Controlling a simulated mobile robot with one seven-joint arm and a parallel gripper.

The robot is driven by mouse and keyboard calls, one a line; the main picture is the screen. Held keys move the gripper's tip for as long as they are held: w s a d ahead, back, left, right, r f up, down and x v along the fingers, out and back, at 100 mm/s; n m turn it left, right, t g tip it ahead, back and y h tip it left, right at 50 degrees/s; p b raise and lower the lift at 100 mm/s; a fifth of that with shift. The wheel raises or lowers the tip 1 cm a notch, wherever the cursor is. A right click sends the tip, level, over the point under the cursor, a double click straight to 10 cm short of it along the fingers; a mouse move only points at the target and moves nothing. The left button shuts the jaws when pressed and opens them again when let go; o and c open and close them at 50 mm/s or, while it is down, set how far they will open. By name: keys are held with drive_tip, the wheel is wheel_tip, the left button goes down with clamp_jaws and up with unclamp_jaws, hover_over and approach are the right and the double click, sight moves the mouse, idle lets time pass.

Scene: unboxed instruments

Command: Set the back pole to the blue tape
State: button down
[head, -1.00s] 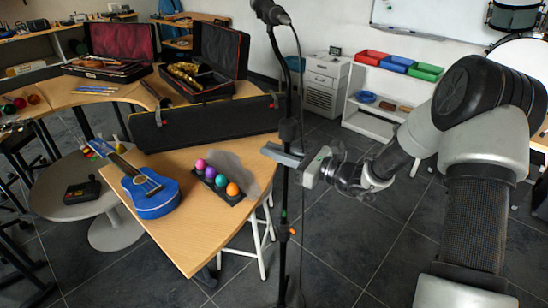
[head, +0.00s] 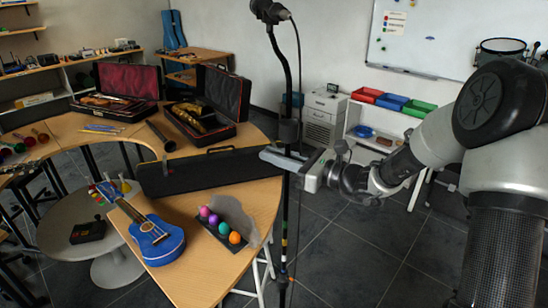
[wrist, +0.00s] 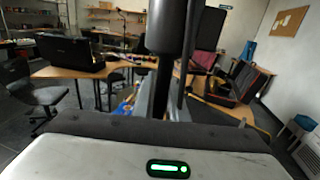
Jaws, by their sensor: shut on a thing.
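The microphone stand (head: 288,203) is a thin, dark, upright pole in the middle of the head view. A microphone (head: 266,11) on a gooseneck is at its top. My gripper (head: 285,158) is shut around the upper pole, just below a thick dark collar (head: 288,130). In the wrist view the pole (wrist: 162,85) runs between the fingers, below a black cylinder (wrist: 165,28). Small pale and coloured bands (head: 284,240) show low on the pole, above a clutch (head: 282,275) with an orange spot. I cannot make out a blue band.
A curved wooden table (head: 190,283) is left of the stand, bearing a blue ukulele (head: 158,240), coloured egg shakers (head: 221,228) and open instrument cases (head: 128,82). A cable hangs by the pole. Floor to the right is clear up to a low shelf (head: 365,142) with coloured bins.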

drive_tip(key=shift+w+r, duration=0.1)
drive_tip(key=shift+r, duration=0.2)
drive_tip(key=c, duration=1.8)
unclamp_jaws()
drive_tip(key=shift+o, duration=0.2)
drive_tip(key=shift+f, duration=0.15)
drive_tip(key=shift+d+f, duration=0.1)
drive_tip(key=b+v, duration=0.1)
drive_tip(key=v, duration=1.6)
drive_tip(key=shift+b, duration=0.35)
